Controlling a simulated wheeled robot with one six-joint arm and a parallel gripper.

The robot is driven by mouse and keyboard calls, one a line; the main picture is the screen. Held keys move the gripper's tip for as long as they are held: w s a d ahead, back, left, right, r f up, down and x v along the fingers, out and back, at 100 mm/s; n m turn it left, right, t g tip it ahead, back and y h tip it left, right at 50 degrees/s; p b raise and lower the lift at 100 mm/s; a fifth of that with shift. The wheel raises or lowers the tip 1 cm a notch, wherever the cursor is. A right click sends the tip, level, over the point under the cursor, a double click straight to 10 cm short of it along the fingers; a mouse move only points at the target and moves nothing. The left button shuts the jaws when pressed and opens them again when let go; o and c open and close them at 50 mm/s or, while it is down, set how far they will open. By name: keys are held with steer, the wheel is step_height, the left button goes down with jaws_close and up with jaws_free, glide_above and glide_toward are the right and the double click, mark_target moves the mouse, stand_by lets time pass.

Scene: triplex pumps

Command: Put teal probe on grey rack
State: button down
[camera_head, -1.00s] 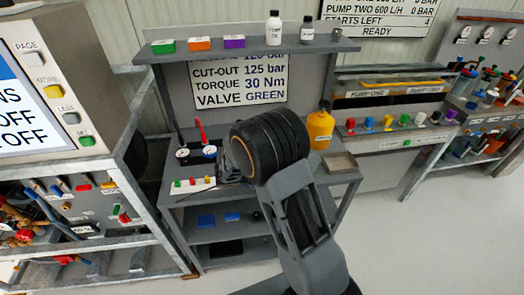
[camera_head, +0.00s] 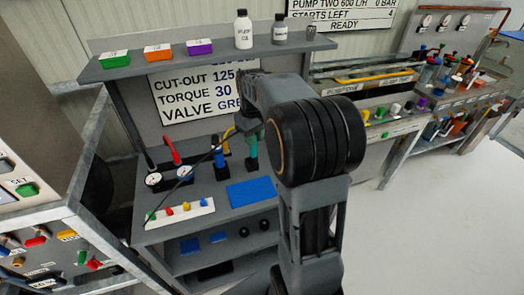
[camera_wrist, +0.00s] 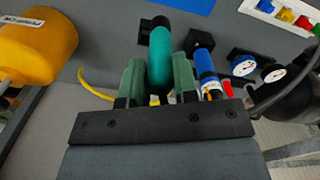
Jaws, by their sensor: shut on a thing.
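The teal probe (camera_wrist: 160,55) stands between the two green fingers of my gripper (camera_wrist: 157,76) in the wrist view, and they are shut on it. In the head view the teal probe (camera_head: 251,145) shows upright beneath my wrist, above the bench. A dark block (camera_wrist: 147,28) lies by its far end; I cannot tell whether the probe touches it. Another dark block (camera_wrist: 200,40) is close by, to the right. I cannot clearly pick out a grey rack.
A blue probe (camera_head: 218,155) stands left of the teal one. Gauges (camera_head: 154,179), a red-handled tool (camera_head: 168,148), a blue mat (camera_head: 252,193) and a knob strip (camera_head: 180,212) share the bench. A yellow bottle (camera_wrist: 38,45) is close on the left in the wrist view.

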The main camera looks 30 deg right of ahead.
steer(key=w+d+f, duration=0.3)
steer(key=d+f, duration=0.5)
steer(key=f, duration=0.3)
steer(key=shift+d+p, duration=0.4)
steer(key=shift+p, duration=0.05)
steer(key=c, duration=0.9)
jaws_free()
step_height(320, 180, up, 12)
steer(key=f, duration=0.1)
steer(key=s+a+r+t, duration=0.1)
steer(key=s+a+r, duration=0.2)
steer(key=a, duration=0.3)
steer(key=s+a+f+m+t, duration=0.1)
steer(key=s+a, duration=0.3)
steer(key=s, duration=0.1)
steer(key=s+a+f+t, duration=0.1)
steer(key=s+a, duration=0.4)
steer(key=s+a+m, duration=0.1)
steer(key=s+a, duration=0.4)
steer(key=s, duration=0.1)
steer(key=shift+a+f+m+t, duration=0.2)
steer(key=shift+f+m+t, duration=0.1)
steer(key=shift+f+t, duration=0.1)
